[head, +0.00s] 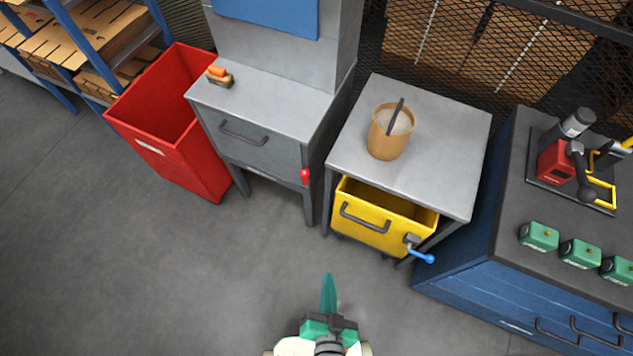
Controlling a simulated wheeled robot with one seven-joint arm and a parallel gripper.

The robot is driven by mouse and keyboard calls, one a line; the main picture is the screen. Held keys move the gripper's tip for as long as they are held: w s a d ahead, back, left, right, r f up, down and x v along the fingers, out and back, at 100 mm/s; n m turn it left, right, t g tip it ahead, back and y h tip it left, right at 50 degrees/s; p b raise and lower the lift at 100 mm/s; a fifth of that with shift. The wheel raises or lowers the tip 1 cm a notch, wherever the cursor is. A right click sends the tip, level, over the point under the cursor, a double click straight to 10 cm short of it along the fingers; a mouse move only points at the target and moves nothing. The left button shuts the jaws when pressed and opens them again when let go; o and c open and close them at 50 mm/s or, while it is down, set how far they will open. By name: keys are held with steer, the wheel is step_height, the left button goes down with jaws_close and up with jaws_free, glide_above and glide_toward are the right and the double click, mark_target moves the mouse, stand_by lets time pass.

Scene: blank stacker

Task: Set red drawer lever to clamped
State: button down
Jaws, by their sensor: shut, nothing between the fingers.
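The red lever knob (305,176) sits at the right front edge of a grey cabinet, beside its grey drawer (245,141). The drawer has a dark bar handle and looks closed. The lever's arm and pivot are too small or hidden to read its setting. My gripper (328,279) is at the bottom middle, its green fingers together and empty. It is over the floor, apart from and in front of the cabinet and lever.
A red bin (190,165) stands left of the cabinet. To the right, a yellow drawer (372,222) with a blue-tipped lever (421,255) sits under a table holding a brown tub (390,134). A blue cabinet (470,262) is far right. The floor (180,270) in front is clear.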

steer(key=w+d+f+m+g+y, duration=0.25)
steer(key=w+f+m, duration=0.25)
steer(key=f+m, duration=0.25)
steer(key=w+d+f+m+g+y, duration=0.1)
steer(key=w+d+f+m+g, duration=0.15)
steer(key=w+f+m, duration=0.5)
steer(key=w+d+r+m+y, duration=0.1)
steer(key=w+r+m+y, duration=0.1)
steer(key=w+r, duration=0.1)
steer(key=w+d+r+m+t+y, duration=0.1)
steer(key=w+r+m+y, duration=0.1)
steer(key=w+y, duration=0.1)
steer(key=w+d+r+m+t+y, duration=0.1)
steer(key=w+d+r+m+y, duration=0.1)
steer(key=w, duration=0.3)
steer(key=shift+w+r+m+y, duration=0.1)
steer(key=shift+r+m+y, duration=0.55)
steer(key=shift+r, duration=0.15)
steer(key=shift+w+d+r, duration=0.1)
steer(key=shift+w+r, duration=0.05)
steer(key=shift+r, duration=0.3)
